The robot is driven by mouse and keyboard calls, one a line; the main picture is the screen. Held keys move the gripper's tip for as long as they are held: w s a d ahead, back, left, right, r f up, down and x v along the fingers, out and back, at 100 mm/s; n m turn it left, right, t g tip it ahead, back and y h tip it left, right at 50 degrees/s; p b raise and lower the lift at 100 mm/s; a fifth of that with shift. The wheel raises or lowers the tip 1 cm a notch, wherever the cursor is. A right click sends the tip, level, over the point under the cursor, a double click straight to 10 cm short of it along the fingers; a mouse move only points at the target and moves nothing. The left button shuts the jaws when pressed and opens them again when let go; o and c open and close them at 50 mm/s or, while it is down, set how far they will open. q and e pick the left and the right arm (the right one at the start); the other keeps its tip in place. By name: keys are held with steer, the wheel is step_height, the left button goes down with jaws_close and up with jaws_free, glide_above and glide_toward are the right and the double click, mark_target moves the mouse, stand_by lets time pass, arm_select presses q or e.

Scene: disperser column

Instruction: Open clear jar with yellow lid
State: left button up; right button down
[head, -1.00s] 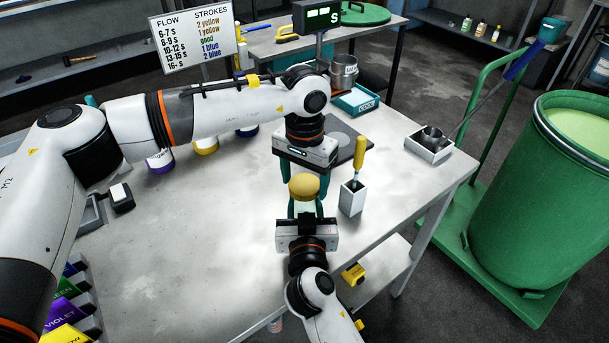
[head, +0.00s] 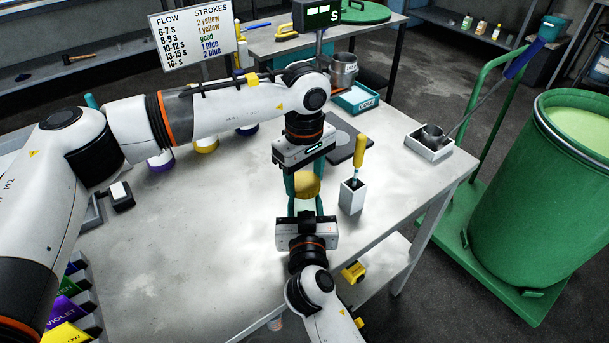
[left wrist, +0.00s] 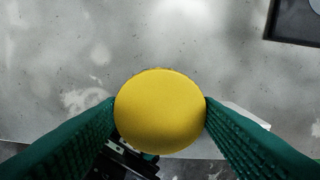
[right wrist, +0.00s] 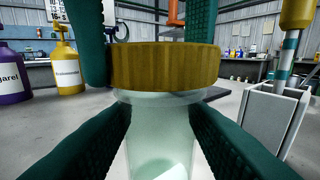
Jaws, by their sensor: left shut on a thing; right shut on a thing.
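The clear jar (right wrist: 160,130) stands upright with its yellow lid (right wrist: 165,66) on top in the right wrist view. A pale piece lies in the jar's bottom. My left gripper (head: 306,180) points down from above, its green fingers shut on the lid's sides. The left wrist view shows the round lid (left wrist: 160,112) between both fingertips. My right gripper (head: 305,205) reaches from the near side, its fingers shut on the jar's body below the lid. In the head view the lid (head: 307,186) shows, while the grippers hide most of the jar.
A white holder (head: 352,198) with a yellow-handled tool (head: 359,152) stands close right of the jar. A dark plate (head: 342,143) lies behind it. Coloured bottles stand behind my left arm. The table's left middle is clear. A green drum (head: 530,200) stands right, off the table.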

arm_select(q)
steer(key=n, duration=2.4)
steer(key=shift+r, duration=0.1)
steer(key=n, duration=1.5)
steer(key=shift+n, duration=0.4)
